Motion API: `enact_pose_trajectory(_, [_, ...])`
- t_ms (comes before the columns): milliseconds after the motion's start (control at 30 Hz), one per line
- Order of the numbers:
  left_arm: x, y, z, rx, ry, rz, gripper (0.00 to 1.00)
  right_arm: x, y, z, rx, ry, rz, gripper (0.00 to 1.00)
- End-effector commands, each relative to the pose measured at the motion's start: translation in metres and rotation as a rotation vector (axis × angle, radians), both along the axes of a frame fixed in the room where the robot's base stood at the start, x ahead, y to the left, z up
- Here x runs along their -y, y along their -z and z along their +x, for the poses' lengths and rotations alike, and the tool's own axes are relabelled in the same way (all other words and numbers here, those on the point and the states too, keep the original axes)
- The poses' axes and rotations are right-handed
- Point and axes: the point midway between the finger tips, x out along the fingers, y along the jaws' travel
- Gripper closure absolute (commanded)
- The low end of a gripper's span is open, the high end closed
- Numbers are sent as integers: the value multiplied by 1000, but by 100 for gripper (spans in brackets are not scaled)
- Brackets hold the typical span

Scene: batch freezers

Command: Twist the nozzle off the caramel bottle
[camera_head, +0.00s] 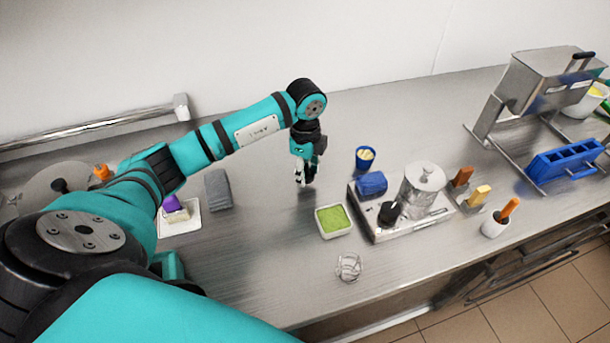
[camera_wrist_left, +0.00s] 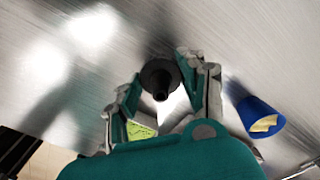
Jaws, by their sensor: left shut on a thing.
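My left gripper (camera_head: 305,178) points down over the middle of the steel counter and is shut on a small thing. In the left wrist view, a black round piece with a narrow stem, which looks like the nozzle (camera_wrist_left: 160,78), sits between the fingertips of the left gripper (camera_wrist_left: 158,70). The stem points toward the camera. The bottle body does not show clearly; the fingers and the nozzle hide what is under it. I cannot tell whether the nozzle is still joined to a bottle. My right gripper is not in view.
A glass (camera_head: 348,267) is near the front. A grey block (camera_head: 218,190) lies left.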

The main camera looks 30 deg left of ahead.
Motion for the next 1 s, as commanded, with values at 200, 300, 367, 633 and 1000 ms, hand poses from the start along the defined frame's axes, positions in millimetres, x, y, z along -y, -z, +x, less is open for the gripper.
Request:
enact_pose_trajectory(200, [0,27,-1,-4,-1,0,97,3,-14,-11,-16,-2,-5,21])
enact_pose_trajectory(300, [0,32,-1,-2,0,1,97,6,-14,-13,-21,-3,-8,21])
enact_pose_trajectory(367, [0,33,-1,-1,0,1,97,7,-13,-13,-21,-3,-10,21])
enact_pose_trajectory(633, [0,36,-1,-1,-1,1,57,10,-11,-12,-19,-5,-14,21])
enact_pose_trajectory(1000, [0,35,-1,-1,-1,1,35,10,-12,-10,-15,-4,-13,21])
